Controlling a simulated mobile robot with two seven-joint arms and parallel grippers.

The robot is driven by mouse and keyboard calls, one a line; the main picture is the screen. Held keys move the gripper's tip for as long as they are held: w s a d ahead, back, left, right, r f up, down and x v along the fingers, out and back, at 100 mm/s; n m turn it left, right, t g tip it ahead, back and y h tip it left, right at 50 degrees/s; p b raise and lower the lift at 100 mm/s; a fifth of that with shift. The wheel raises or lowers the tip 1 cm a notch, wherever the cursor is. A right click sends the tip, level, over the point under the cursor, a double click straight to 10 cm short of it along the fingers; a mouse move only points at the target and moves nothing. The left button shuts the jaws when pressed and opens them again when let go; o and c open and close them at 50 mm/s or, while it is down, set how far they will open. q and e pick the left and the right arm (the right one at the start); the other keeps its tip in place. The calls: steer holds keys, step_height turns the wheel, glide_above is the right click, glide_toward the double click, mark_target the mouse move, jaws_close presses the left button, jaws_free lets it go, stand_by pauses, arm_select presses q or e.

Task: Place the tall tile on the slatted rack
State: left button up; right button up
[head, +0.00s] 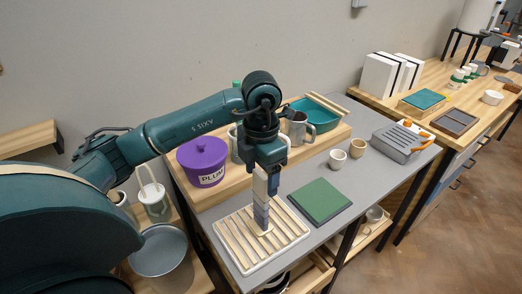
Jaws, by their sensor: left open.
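The slatted rack (240,248), with pale wooden slats in a light frame, lies on the grey table at the front. A narrow upright piece that looks like the tall tile (262,213) stands over its slats, pale at the top and grey-blue lower down, with a pale foot at the bottom. It looks upright and seems to rest on the slats. My left gripper (267,182) points down at its upper part and is open. The fingers partly overlap the tile, so contact is hard to tell. My right gripper is not in view.
A green square board (320,201) lies right of the rack. A purple tub (202,162) stands behind left, and a metal jug (297,128) and teal tray (318,115) stand behind. Two small cups (337,159) and a grey tool box (396,144) are farther right.

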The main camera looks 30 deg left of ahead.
arm_select(q)
step_height(320, 180, up, 10)
stand_by(0.3)
stand_by(0.5)
